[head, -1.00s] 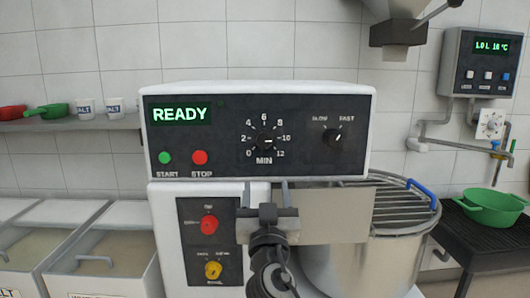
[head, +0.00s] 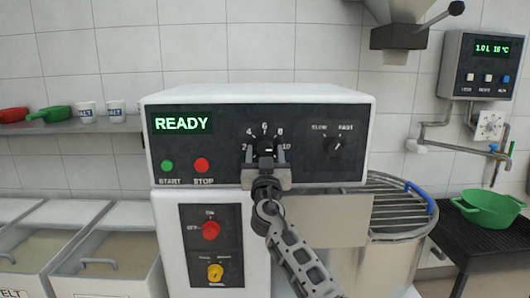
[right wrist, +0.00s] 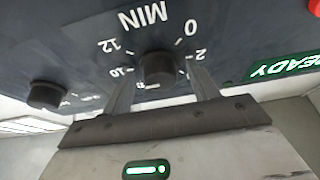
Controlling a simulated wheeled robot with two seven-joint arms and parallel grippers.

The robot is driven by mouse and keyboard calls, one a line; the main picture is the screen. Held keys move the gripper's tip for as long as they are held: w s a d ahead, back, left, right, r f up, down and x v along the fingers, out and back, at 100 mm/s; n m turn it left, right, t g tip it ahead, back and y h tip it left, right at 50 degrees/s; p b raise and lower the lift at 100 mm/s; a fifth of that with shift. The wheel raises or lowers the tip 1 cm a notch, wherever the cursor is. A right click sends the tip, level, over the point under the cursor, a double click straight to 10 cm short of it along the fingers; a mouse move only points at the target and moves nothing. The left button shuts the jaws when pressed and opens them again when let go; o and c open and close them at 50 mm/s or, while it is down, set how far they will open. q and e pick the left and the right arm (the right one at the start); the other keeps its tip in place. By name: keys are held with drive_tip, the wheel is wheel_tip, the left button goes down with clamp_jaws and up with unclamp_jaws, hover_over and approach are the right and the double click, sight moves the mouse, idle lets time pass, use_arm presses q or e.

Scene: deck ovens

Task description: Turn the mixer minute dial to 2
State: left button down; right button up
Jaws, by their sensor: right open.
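The mixer's minute dial (head: 265,146) is a black knob on the dark front panel, ringed by white numbers. In the head view, my right gripper (head: 265,155) is in front of it and hides the lower part of the scale. In the right wrist view the panel appears upside down, and the knob (right wrist: 158,68) shows between the two fingers of my open right gripper (right wrist: 162,85), with a gap on each side. I cannot tell clearly which number the knob points to. My left gripper is out of view.
The display (head: 181,122) reads READY. A green start button (head: 167,166) and a red stop button (head: 201,165) are left of the dial. A speed knob (head: 333,146) is to its right. The mixer bowl (head: 375,255) with its wire guard stands below right.

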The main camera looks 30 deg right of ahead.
drive_tip(key=c, duration=0.8)
drive_tip(key=shift+r, duration=0.15)
drive_tip(key=shift+c, duration=0.9)
